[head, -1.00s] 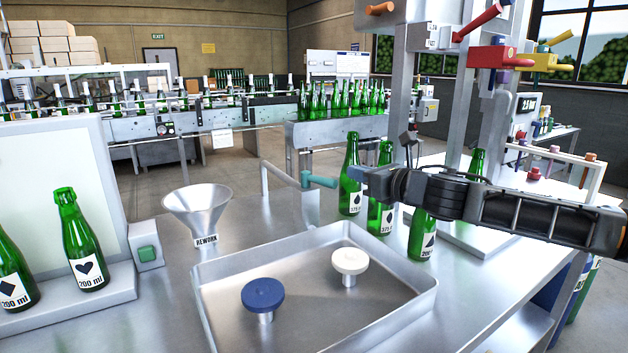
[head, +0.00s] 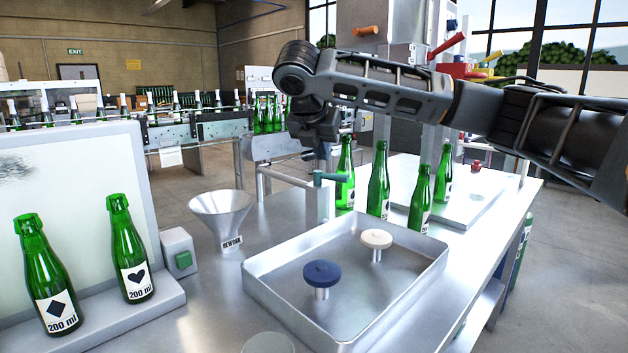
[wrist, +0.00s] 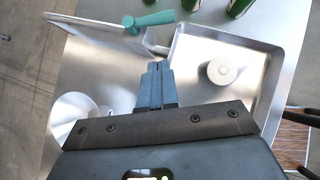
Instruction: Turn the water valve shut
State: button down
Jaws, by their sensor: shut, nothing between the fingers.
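The water valve is a teal lever handle (head: 332,177) on a grey pipe at the back left corner of the metal tray (head: 255,283). The lever points right in the head view, across the pipe. In the wrist view the lever (wrist: 155,19) shows at the top, beyond my fingertips. My gripper (head: 320,153) points down just above the valve in the head view. Its blue-grey fingers (wrist: 158,66) are shut with nothing between them. In the wrist view a gap shows between the fingertips and the lever. Whether they touch at any point is hard to tell in the head view.
A blue disc knob (head: 322,273) and a cream disc knob (head: 377,240) stand in the tray. Green bottles (head: 379,185) stand close behind and right of the valve. A rework funnel (head: 222,212) is left of the tray. A green button box (head: 181,255) sits further left.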

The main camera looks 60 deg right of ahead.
jog(key=d+r+p+x, duration=0.1)
jog(key=x, duration=1)
jog(key=shift+d+f+g, duration=0.25)
jog(key=shift+d+g, duration=0.05)
jog(key=shift+d, duration=0.15)
jog(key=shift+s, duration=0.15)
